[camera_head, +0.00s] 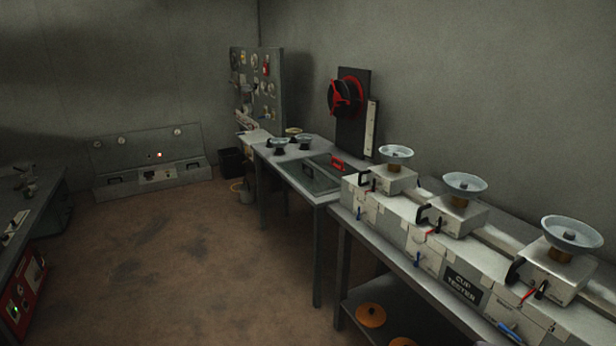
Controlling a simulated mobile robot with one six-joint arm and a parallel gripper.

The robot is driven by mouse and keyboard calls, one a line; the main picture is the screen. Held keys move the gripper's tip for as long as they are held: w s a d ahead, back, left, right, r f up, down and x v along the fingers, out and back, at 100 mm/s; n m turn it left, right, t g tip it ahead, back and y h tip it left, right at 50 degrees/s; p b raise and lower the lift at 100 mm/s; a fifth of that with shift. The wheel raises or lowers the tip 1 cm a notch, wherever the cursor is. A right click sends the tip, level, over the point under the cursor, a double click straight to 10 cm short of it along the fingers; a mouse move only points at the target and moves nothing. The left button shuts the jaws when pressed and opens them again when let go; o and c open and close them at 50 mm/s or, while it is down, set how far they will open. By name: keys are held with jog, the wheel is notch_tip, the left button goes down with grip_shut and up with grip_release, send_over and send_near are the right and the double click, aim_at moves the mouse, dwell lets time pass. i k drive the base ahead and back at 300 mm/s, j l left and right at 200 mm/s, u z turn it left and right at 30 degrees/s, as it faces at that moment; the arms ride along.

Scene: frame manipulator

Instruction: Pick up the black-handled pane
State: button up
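A flat, dark grey-green pane (318,183) lies on the middle table. A small black handle shows at its left part, around the picture's middle. A red handle (337,163) stands close to its right, on a neighbouring dark panel or on the same one; I cannot tell which. The details are small and dim at this distance. My gripper is not in view, and nothing is seen touching the pane.
The middle table (290,154) also holds small bowls (304,141). A long tester bench (465,285) with three dishes stands at the right. A bucket (244,191) and a dark bin (231,162) stand near the back. The brown floor (180,265) is open in the middle.

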aim_at(316, 181)
jog(key=i+j+u, duration=0.15)
jog(key=i+j, duration=0.15)
jog(key=i, duration=0.45)
jog(key=i+j+u, duration=0.15)
jog(key=i, duration=0.6)
jog(key=i+j+u, duration=0.15)
jog(key=i, duration=0.65)
jog(key=i+l+z, duration=0.1)
jog(key=i+z, duration=0.25)
jog(key=i, duration=0.2)
jog(key=i+z, duration=0.4)
jog(key=i+j+z, duration=0.35)
jog(key=i, duration=0.25)
jog(key=i+j+z, duration=0.35)
jog(key=i, duration=0.15)
